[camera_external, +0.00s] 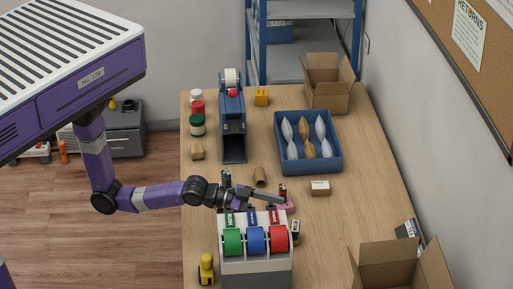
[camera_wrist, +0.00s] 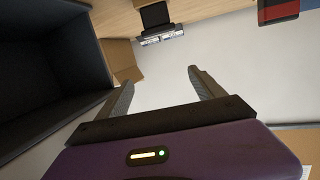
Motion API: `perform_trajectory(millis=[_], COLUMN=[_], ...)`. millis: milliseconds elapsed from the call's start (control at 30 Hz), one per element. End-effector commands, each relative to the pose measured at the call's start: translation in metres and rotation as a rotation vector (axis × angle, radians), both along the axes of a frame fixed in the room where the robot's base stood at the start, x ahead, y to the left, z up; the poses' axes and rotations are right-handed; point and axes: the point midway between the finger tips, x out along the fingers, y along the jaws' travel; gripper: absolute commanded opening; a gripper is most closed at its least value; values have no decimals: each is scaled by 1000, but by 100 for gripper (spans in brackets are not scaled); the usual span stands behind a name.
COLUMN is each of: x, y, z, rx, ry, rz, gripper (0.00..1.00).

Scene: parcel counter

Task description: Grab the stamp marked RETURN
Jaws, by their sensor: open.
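Several small dark upright objects that look like stamps stand near my gripper, but I cannot read RETURN on any of them. In the external view, one has a red band (camera_external: 283,188) and stands by a pink pad. Another, dark with a pale part (camera_external: 295,228), stands right of the tape dispenser. A dark blue one (camera_external: 227,178) stands behind my wrist. My gripper (camera_external: 279,199) is low over the counter, pointing right, beside the red-banded one. The wrist view shows my gripper (camera_wrist: 160,77) open and empty, with a black block bearing a lettered white band (camera_wrist: 162,38) beyond its fingers.
The dispenser (camera_external: 255,267) with green, blue and red rolls stands just in front of my gripper. A blue tray (camera_external: 334,165) of pouches lies behind it. An open carton (camera_external: 385,271) stands front right. The counter's right-middle is clear.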

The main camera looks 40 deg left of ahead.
Motion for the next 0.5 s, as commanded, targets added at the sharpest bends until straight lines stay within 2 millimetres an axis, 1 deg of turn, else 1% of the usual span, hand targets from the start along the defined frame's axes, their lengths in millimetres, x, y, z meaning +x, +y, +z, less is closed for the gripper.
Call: perform_trajectory(millis=[33,133,200,333,500], x=[2,9,9,12,20], y=[-9,-2,2,2,-11], z=[-8,-40,-52,-60,-66], rx=[36,124,161,183,181], ry=[25,81,105,126,127], rz=[6,36,47,56,56], gripper=[78,78,78,78,78])
